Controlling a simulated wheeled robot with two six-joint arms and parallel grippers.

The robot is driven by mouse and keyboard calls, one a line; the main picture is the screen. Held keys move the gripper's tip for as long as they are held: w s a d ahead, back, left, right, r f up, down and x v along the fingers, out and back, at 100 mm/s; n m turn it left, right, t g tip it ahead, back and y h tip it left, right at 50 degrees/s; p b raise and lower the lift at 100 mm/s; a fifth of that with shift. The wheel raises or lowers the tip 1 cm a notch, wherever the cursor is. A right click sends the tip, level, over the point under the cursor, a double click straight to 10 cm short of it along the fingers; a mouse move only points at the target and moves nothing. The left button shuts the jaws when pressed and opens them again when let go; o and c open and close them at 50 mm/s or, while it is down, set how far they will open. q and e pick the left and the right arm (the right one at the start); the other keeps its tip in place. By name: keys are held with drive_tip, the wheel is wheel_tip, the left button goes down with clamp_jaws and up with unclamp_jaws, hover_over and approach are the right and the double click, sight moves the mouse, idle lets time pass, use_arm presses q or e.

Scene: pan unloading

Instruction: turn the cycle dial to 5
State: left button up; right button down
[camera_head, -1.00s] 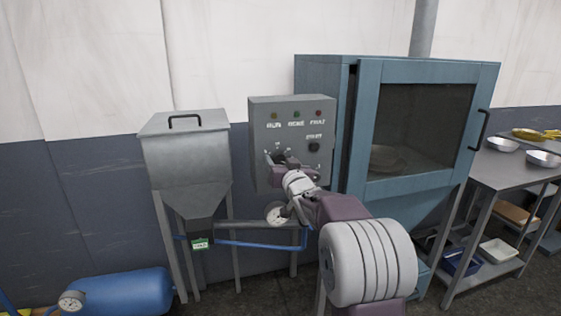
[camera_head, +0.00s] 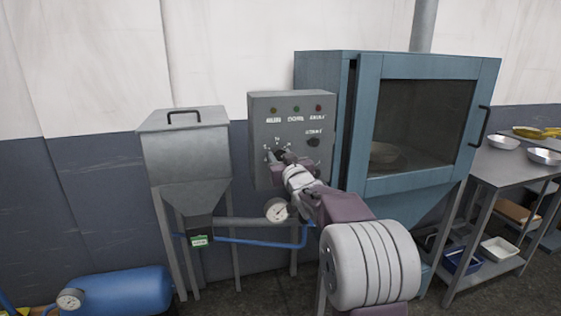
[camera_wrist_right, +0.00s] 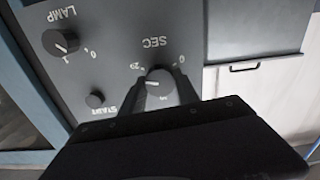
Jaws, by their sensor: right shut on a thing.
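The cycle dial is a dark round knob (camera_wrist_right: 160,81) with a pale pointer line, under the upside-down label SEC in the right wrist view. My right gripper (camera_wrist_right: 160,92) is shut on this knob, one dark finger on each side. In the head view my right gripper (camera_head: 284,158) is at the lower left of the grey control box (camera_head: 262,122) and covers most of the dial. My left gripper is in neither view.
A START button (camera_wrist_right: 95,99) and a LAMP knob (camera_wrist_right: 60,42) sit near the dial. The blue cabinet (camera_head: 425,68) stands to the right of the box, a grey hopper (camera_head: 185,155) to its left. A gauge (camera_head: 277,210) hangs just below.

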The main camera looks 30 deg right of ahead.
drive_tip(key=n+b, duration=0.2)
drive_tip(key=n, duration=0.1)
drive_tip(key=shift+f+n, duration=0.15)
drive_tip(key=shift+n, duration=0.25)
drive_tip(key=n+b, duration=0.2)
drive_tip(key=n, duration=0.1)
drive_tip(key=shift+n, duration=0.3)
drive_tip(key=n+b, duration=0.1)
drive_tip(key=n, duration=0.2)
drive_tip(key=shift+n, duration=0.3)
drive_tip(key=n+b, duration=0.2)
drive_tip(key=n, duration=0.2)
drive_tip(key=n+b, duration=0.1)
drive_tip(key=n, duration=0.4)
drive_tip(key=n+b, duration=0.1)
drive_tip(key=n, duration=0.3)
drive_tip(key=shift+n, duration=0.3)
drive_tip(key=n, duration=0.4)
drive_tip(key=shift+b, duration=0.35)
drive_tip(key=shift+n+b, duration=0.3)
drive_tip(key=shift+n, duration=1.9)
